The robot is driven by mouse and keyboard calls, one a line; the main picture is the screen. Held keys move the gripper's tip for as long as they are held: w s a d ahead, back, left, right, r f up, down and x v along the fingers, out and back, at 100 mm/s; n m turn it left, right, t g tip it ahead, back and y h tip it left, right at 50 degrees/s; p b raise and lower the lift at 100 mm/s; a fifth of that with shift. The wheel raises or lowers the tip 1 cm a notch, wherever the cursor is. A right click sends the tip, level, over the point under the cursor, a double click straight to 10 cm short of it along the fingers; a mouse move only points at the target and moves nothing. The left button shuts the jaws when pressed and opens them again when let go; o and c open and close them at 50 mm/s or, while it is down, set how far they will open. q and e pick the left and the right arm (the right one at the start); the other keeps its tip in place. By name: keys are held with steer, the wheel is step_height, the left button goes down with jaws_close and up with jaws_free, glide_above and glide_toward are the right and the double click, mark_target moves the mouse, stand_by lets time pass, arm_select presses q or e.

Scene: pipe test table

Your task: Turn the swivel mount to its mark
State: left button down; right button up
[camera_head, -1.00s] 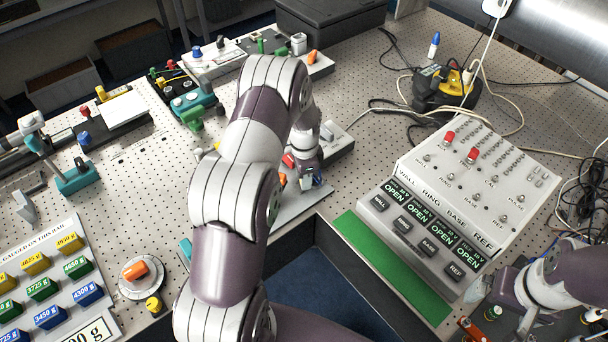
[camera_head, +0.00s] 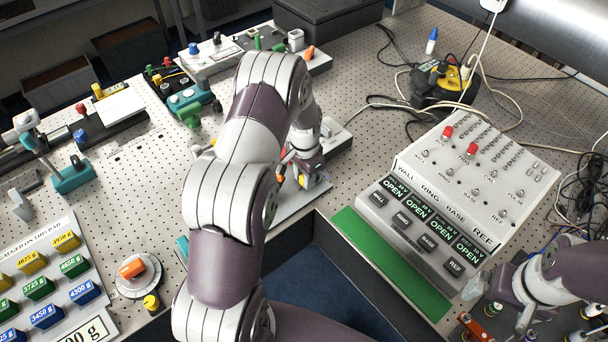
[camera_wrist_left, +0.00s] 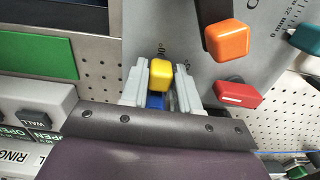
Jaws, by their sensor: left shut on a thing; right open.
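The swivel mount appears to be the grey plate (camera_wrist_left: 190,30) with degree marks in the left wrist view. It carries a yellow knob (camera_wrist_left: 160,75), an orange knob (camera_wrist_left: 227,40) and a red knob (camera_wrist_left: 238,95). My left gripper (camera_wrist_left: 160,90) is shut around the yellow knob, with a blue part (camera_wrist_left: 155,101) just below it between the fingers. In the head view my left gripper (camera_head: 303,178) is low over the grey plate (camera_head: 300,205) and hides most of it. The target mark cannot be made out. My right gripper (camera_head: 492,300) is open at the lower right.
A white console (camera_head: 470,170) with OPEN displays and a green strip (camera_head: 385,265) stand to the right. A dial with an orange knob (camera_head: 133,268) and a rack of labelled blocks (camera_head: 40,290) are at left. Cables (camera_head: 500,120) lie at the back right.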

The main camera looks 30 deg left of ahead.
stand_by(0.7)
arm_select(q)
steer(key=c, duration=0.9)
jaws_free()
steer(key=shift+r+b, duration=1.45)
steer(key=shift+r, duration=4.9)
